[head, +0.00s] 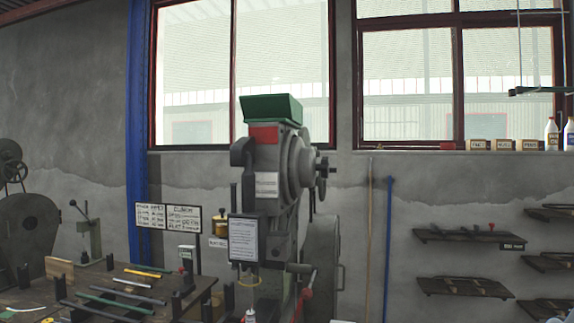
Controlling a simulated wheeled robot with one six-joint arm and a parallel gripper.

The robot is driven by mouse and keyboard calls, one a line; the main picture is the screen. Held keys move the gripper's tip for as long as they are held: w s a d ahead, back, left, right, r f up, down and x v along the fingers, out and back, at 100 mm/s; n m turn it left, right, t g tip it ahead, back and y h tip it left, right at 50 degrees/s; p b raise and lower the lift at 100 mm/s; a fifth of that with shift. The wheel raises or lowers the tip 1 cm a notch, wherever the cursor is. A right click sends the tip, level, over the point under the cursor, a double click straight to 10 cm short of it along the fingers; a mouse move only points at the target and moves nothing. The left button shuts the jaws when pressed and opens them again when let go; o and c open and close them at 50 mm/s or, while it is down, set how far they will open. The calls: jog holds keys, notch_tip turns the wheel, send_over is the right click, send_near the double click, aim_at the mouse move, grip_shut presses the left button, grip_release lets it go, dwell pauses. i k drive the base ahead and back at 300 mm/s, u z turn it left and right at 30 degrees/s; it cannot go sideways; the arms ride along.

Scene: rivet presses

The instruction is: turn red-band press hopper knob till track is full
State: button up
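A grey press (292,205) stands at the middle of the head view. A red band (264,134) crosses its upper front. A green hopper (271,108) sits on top, and its inside is hidden from this low angle. A dark knob (325,167) sticks out from the round housing on the press's right side. I cannot make out the rivet track or how full it is. My gripper is not in the picture.
A workbench (207,283) with bars and small tools fills the lower left. Signs (184,217) stand beside the press. A blue pole (387,250) and a wooden pole lean on the wall at right. Small shelves (470,236) hang farther right. Bottles and boxes (503,145) line the window sill.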

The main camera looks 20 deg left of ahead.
aim_at(324, 167)
jog(key=u, duration=0.85)
jog(key=i, duration=0.3)
